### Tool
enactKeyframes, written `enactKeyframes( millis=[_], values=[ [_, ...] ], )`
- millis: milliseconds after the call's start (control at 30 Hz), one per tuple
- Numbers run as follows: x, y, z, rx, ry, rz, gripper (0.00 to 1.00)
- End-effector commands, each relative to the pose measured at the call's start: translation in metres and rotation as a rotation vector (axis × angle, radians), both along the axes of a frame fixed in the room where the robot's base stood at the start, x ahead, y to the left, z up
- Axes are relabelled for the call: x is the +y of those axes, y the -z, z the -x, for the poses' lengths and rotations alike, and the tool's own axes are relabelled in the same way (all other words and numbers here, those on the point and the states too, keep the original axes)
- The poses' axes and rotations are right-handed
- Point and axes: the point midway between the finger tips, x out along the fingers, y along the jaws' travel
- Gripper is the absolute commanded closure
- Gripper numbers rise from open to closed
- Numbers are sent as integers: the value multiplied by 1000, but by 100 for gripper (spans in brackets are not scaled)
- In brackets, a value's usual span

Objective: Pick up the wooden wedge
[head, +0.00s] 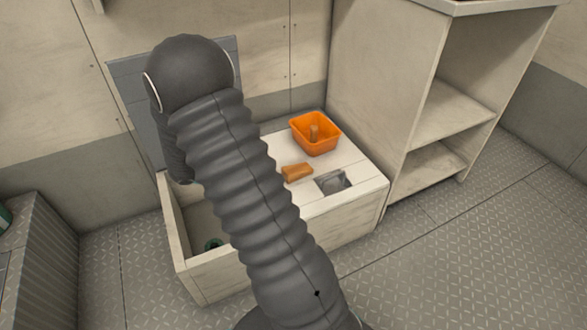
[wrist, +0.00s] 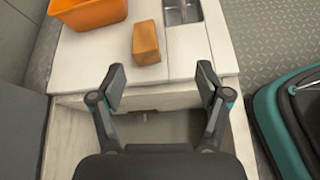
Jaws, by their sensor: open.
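The wooden wedge (wrist: 146,42) is an orange-brown block lying on the white top of the locker box. In the wrist view it is ahead of my gripper, a little left of the middle. In the head view the wedge (head: 297,172) lies between the orange bin and a recessed grey fitting, partly beside my arm. My gripper (wrist: 161,78) is open and empty, its fingertips apart and short of the wedge, near the front edge of the white top. In the head view my arm hides the gripper.
An orange bin (head: 315,148) with a wooden piece inside stands behind the wedge. A recessed metal fitting (head: 332,182) is right of the wedge. An open shelf unit (head: 400,95) stands at the right. A teal-and-black case (wrist: 290,115) is on the floor at the right.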

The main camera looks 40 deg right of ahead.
Motion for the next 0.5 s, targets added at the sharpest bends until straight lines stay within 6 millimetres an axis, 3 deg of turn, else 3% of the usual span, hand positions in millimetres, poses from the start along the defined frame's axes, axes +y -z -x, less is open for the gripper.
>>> enactKeyframes(
  millis=[200,367,500],
  values=[
    [-9,30,-18,127,-102,68,24],
    [-17,40,-21,153,-122,83,24],
    [-38,49,-17,155,-120,83,24]
  ],
)
